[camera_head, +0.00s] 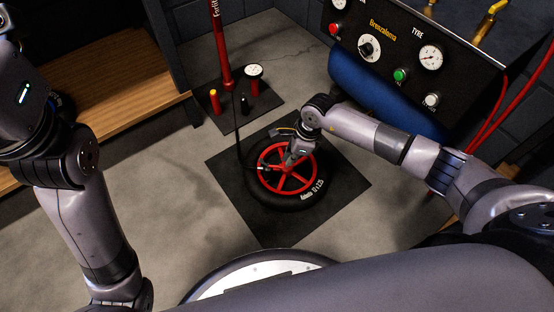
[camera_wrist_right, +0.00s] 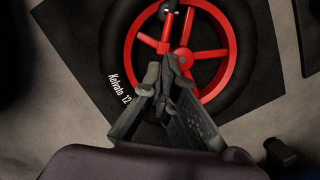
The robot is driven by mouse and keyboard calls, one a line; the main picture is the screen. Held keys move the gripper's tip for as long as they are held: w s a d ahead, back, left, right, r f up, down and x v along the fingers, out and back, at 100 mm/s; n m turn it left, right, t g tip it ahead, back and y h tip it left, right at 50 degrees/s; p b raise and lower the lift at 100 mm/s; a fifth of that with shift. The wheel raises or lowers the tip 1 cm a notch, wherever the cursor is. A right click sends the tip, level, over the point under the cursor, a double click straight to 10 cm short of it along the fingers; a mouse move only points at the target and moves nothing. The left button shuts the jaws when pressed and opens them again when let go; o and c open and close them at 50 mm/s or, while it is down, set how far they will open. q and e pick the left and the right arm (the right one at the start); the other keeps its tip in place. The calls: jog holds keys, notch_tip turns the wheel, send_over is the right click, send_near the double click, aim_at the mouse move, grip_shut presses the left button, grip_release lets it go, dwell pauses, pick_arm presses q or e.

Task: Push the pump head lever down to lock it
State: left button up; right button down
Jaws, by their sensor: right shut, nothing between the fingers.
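The small wheel (camera_head: 307,183) with red spokes and a black tyre lies flat on a dark mat. A dark pump head (camera_head: 263,166) sits at the left inner part of its rim, with the hose running up from it. In the right wrist view a dark grey fitting (camera_wrist_right: 169,7) shows at the wheel's top, cut by the frame edge; its lever position cannot be made out. My right gripper (camera_head: 290,161) is over the wheel's hub, beside the pump head and apart from it. Its fingertips (camera_wrist_right: 170,65) are shut and empty. My left gripper is out of view.
A red floor pump (camera_head: 221,45) with a gauge (camera_head: 254,71) stands on its own mat behind the wheel. A black control panel (camera_head: 395,50) with a blue tank (camera_head: 375,92) is at back right. A wooden bench (camera_head: 100,85) is at left. Open floor lies left of the mat (camera_head: 222,163).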

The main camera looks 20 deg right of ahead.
jog(key=shift+r, duration=0.1)
jog(key=v, duration=0.7)
jog(key=shift+r, duration=0.15)
dwell(0.3)
